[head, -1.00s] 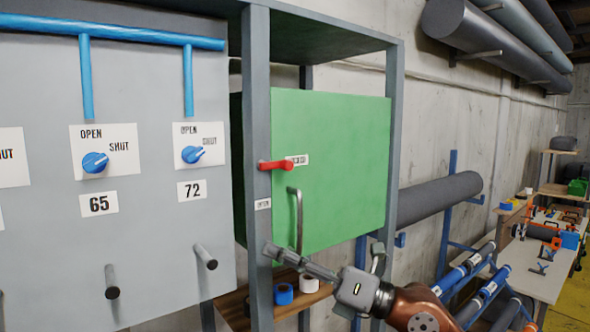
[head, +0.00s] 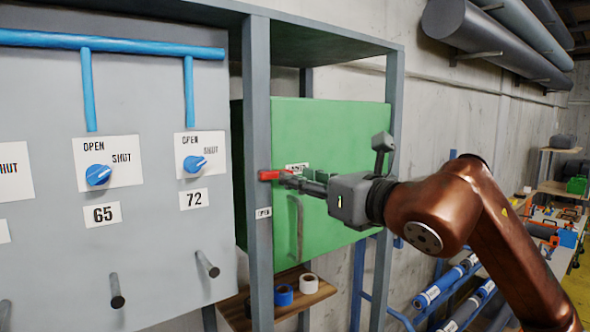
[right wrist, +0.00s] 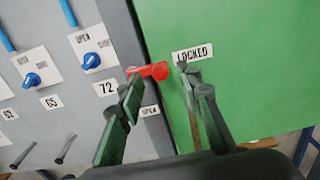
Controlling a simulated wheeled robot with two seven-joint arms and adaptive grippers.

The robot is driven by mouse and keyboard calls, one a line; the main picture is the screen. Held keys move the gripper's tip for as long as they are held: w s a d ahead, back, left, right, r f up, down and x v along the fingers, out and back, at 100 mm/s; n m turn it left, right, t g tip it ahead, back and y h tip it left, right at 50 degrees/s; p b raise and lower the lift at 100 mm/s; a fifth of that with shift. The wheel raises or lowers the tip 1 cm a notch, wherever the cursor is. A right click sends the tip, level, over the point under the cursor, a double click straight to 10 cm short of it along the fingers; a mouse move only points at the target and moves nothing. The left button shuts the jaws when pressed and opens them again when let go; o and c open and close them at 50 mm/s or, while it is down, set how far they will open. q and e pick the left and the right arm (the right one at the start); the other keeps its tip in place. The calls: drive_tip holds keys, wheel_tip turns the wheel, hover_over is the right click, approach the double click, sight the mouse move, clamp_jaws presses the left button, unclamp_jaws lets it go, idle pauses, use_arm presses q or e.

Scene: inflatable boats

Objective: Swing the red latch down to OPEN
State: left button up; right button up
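The red latch (head: 268,175) sits at the left edge of the green door (head: 345,135), on the grey frame post. It lies about level, pointing at the LOCKED label (right wrist: 192,52); the OPEN label (head: 263,213) is below it on the post. My right gripper (head: 285,178) is at the latch and hides most of it in the head view. In the right wrist view its fingers (right wrist: 157,75) are apart, and the red latch (right wrist: 155,71) shows between their tips, nearer the left one. No grip on it shows. My left gripper is in neither view.
A grey door handle (head: 296,230) stands just below the gripper. A grey panel (head: 150,250) with blue knobs and protruding pegs is on the left. Tape rolls (head: 308,283) sit on a wooden shelf below the door.

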sight(275, 175)
drive_tip(key=shift+p+x, duration=0.3)
drive_tip(key=shift+x, duration=0.85)
drive_tip(key=shift+c, duration=0.7)
clamp_jaws()
